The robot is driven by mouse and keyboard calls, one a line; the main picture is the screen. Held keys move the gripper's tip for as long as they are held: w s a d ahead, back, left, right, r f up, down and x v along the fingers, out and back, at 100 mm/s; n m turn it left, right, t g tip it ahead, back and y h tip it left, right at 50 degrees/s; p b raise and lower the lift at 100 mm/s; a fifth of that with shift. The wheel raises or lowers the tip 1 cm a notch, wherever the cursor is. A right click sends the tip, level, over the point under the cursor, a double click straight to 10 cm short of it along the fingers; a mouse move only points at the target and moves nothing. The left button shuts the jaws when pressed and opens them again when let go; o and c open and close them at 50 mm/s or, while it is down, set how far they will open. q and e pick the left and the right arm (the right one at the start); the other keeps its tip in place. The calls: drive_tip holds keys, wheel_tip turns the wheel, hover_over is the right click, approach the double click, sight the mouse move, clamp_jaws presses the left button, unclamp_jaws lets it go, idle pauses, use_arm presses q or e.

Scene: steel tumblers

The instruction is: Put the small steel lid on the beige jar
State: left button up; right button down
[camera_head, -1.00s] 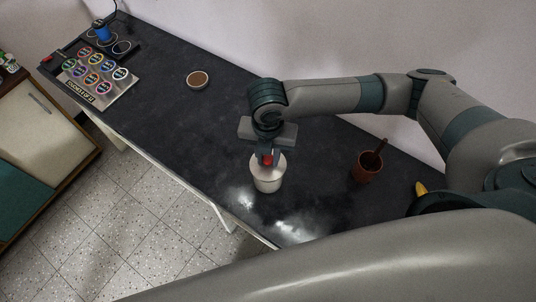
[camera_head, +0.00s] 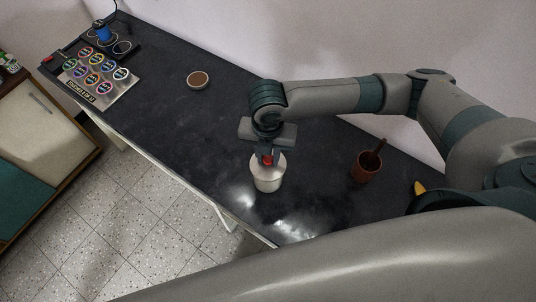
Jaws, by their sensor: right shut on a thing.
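The beige jar (camera_head: 269,184) stands upright on the dark counter, below my right gripper. The small steel lid (camera_head: 276,169) shows as a grey disc with a red knob at the mouth of the jar. My right gripper (camera_head: 267,160) points down from above and is shut on the lid's red knob. The fingers hide part of the lid, and I cannot tell whether it sits fully flat on the rim. My left gripper is not in view.
A brown mortar with a pestle (camera_head: 366,167) stands to the right of the jar. A round dish with brown contents (camera_head: 198,80) lies farther back. The counter (camera_head: 180,125) between is clear.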

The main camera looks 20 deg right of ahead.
drive_tip(key=shift+f+b, duration=0.35)
drive_tip(key=shift+f, duration=0.5)
idle(0.4)
drive_tip(key=c, duration=1.4)
unclamp_jaws()
drive_tip(key=shift+r, duration=0.1)
wheel_tip(320, 180, up, 17)
drive_tip(key=b, duration=0.3)
drive_tip(key=shift+s+a+r+b, duration=0.1)
drive_tip(key=shift+s+b, duration=0.05)
drive_tip(key=shift+b, duration=0.2)
